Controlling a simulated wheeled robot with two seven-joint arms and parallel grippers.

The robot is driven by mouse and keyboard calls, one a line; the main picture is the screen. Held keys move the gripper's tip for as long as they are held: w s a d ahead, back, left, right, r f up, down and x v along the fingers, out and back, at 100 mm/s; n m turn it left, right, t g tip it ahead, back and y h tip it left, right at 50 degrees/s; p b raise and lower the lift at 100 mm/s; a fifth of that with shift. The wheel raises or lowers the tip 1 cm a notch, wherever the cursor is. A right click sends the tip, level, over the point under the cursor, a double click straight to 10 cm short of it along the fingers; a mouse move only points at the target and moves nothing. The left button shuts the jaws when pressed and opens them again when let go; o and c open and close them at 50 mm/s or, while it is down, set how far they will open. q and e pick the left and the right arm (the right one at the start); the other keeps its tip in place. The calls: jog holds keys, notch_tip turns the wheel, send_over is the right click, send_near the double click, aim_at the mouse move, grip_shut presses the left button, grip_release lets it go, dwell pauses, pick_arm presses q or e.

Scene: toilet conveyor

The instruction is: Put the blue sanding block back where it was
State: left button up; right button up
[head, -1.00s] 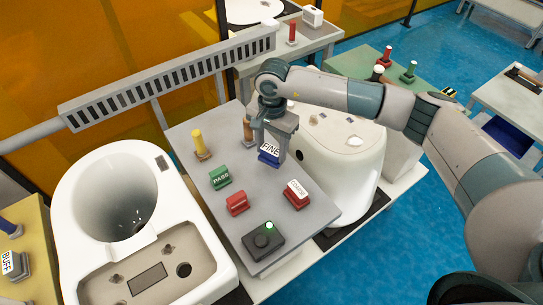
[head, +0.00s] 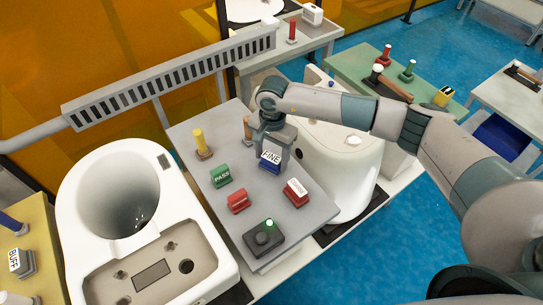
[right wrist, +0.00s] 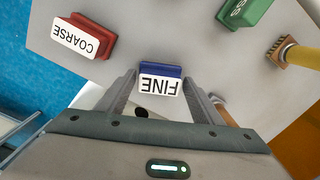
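The blue sanding block (head: 268,168) has a white label reading FINE. It is at the grey bench top (head: 222,207), towards its right side, between the fingers of my right gripper (head: 273,158). In the right wrist view the blue block (right wrist: 160,70) sits between the tips of my right gripper (right wrist: 161,82), which close on its two sides. Whether its underside touches the bench top cannot be told. My left gripper is not in view.
A red COARSE block (head: 297,193), green PASS block (head: 221,176), another red block (head: 237,201), yellow-handled stamp (head: 201,144) and black button box with green light (head: 264,238) stand on the bench. White toilets (head: 100,190) flank it.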

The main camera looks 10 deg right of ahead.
aim_at(272, 156)
dwell(0.4)
jog(key=shift+r+p, duration=0.2)
jog(key=shift+p, duration=0.1)
notch_tip(272, 156, up, 12)
jog(key=b, duration=0.6)
jog(key=shift+d, duration=0.15)
jog(key=shift+w+f, duration=0.1)
jog(key=shift+c, duration=0.4)
dwell(1.0)
